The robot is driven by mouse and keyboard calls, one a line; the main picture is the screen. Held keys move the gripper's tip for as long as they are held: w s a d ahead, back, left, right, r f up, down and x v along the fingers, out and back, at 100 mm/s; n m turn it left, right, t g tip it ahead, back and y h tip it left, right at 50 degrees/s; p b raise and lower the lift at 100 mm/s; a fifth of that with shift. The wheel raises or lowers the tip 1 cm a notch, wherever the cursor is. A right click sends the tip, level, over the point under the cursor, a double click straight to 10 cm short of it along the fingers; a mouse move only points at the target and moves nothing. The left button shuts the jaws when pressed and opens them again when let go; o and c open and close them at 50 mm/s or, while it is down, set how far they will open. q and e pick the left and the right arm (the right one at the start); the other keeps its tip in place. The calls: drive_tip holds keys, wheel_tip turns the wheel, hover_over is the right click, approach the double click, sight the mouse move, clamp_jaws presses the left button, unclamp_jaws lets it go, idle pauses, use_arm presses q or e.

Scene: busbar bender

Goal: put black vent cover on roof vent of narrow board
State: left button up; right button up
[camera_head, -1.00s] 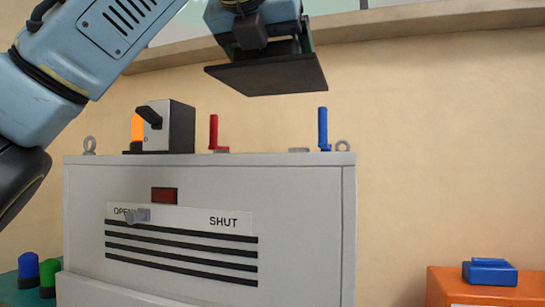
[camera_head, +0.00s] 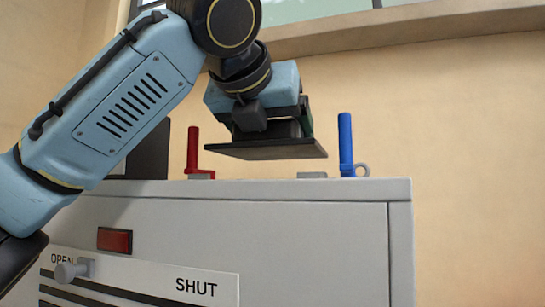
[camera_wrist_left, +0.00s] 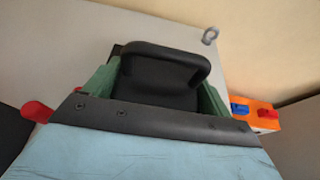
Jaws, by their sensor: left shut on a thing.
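My left gripper (camera_head: 275,128) is shut on the handle of the black vent cover (camera_head: 268,149), a flat square plate. The cover hangs slightly tilted, above and apart from the roof of the grey board (camera_head: 300,235). In the left wrist view, the green fingers (camera_wrist_left: 158,88) sit either side of the cover's black handle (camera_wrist_left: 165,60). A low grey piece on the roof, apparently the roof vent (camera_head: 312,175), shows just below and right of the cover. My right gripper is not in view.
A red upright handle (camera_head: 193,150) stands left of the cover and a blue one (camera_head: 346,145) right of it, beside a lifting eye (camera_head: 363,170). The board's front has a knob (camera_head: 70,270) near OPEN. An orange box (camera_wrist_left: 262,122) shows in the left wrist view.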

sight(273, 154)
use_arm(q)
wheel_tip(273, 154, down, 3)
drive_tip(key=shift+f, duration=0.5)
drive_tip(key=o, duration=0.9)
drive_tip(key=shift+f, duration=0.1)
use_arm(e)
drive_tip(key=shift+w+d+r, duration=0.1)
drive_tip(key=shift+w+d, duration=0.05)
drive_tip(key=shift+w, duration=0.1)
use_arm(q)
drive_tip(key=shift+s+r, duration=0.1)
drive_tip(key=shift+r, duration=0.15)
drive_tip(key=b+v, duration=0.2)
drive_tip(key=v, duration=0.8)
drive_tip(key=shift+s+a+r+b, duration=0.1)
drive_tip(key=shift+s+b, duration=0.25)
drive_tip(key=shift+s+a+r, duration=0.2)
drive_tip(key=shift+s+r, duration=0.05)
drive_tip(key=shift+s, duration=0.25)
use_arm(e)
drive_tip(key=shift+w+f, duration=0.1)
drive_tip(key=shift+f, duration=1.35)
